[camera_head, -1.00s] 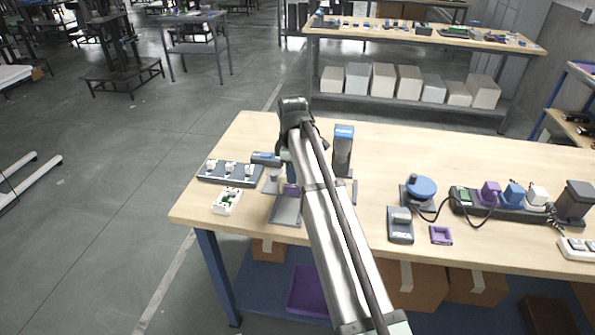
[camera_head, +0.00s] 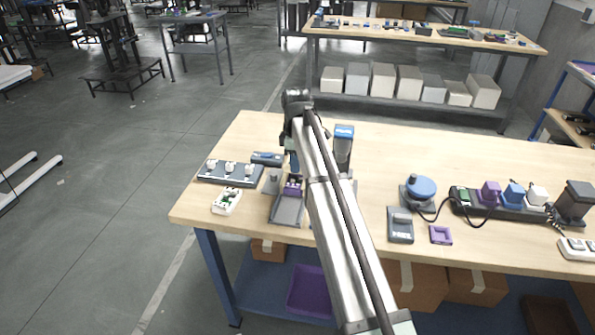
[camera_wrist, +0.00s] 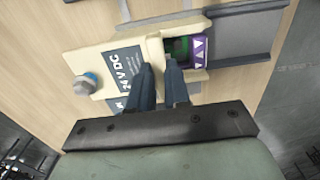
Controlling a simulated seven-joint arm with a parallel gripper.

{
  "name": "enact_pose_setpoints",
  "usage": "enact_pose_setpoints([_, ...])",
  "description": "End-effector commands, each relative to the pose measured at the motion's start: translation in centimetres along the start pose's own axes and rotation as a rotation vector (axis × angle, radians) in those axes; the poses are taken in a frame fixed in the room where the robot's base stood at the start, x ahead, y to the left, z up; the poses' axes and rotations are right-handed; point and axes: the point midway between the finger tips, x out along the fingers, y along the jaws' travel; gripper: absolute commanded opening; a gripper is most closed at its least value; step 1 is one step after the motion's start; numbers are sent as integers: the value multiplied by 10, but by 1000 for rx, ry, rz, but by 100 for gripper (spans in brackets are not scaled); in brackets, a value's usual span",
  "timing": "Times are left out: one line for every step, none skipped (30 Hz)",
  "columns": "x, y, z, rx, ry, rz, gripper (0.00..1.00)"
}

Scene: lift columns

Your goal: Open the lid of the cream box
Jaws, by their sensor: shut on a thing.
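The cream box (camera_wrist: 100,62) fills the middle of the wrist view, with a dark "24V DC" label (camera_wrist: 127,70) and a round metal knob (camera_wrist: 86,85) at its left. My gripper (camera_wrist: 160,67) is shut on the raised cream edge of the lid (camera_wrist: 154,47). Right of this edge the box is open, showing a green part and a purple piece with white arrows (camera_wrist: 199,50) inside. In the head view my gripper (camera_head: 293,168) is at the tray's far end, beside the purple piece (camera_head: 293,184). My arm hides most of the box there.
A grey tray (camera_head: 288,211) lies in front of the box. A dark strip with white knobs (camera_head: 230,173) and a white module (camera_head: 227,201) lie to the left. A blue-topped block (camera_head: 344,140) stands close on the right. A blue disc device (camera_head: 421,188) stands further right.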

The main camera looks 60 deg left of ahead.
Motion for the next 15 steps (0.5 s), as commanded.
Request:
enact_pose_setpoints([0,4,0,0,0,0,0])
enact_pose_setpoints([0,5,0,0,0,0,0])
enact_pose_setpoints([0,7,-1,0,0,0,0])
enact_pose_setpoints([0,9,-1,0,0,0,0])
enact_pose_setpoints([0,10,-1,0,0,0,0])
enact_pose_setpoints([0,12,-1,0,0,0,0])
enact_pose_setpoints([0,14,-1,0,0,0,0])
enact_pose_setpoints([0,15,-1,0,0,0,0])
enact_pose_setpoints([0,17,-1,0,0,0,0])
enact_pose_setpoints([0,18,-1,0,0,0,0])
enact_pose_setpoints([0,20,-1,0,0,0,0])
enact_pose_setpoints([0,22,-1,0,0,0,0])
enact_pose_setpoints([0,23,-1,0,0,0,0])
enact_pose_setpoints([0,25,-1,0,0,0,0])
enact_pose_setpoints([0,27,-1,0,0,0,0])
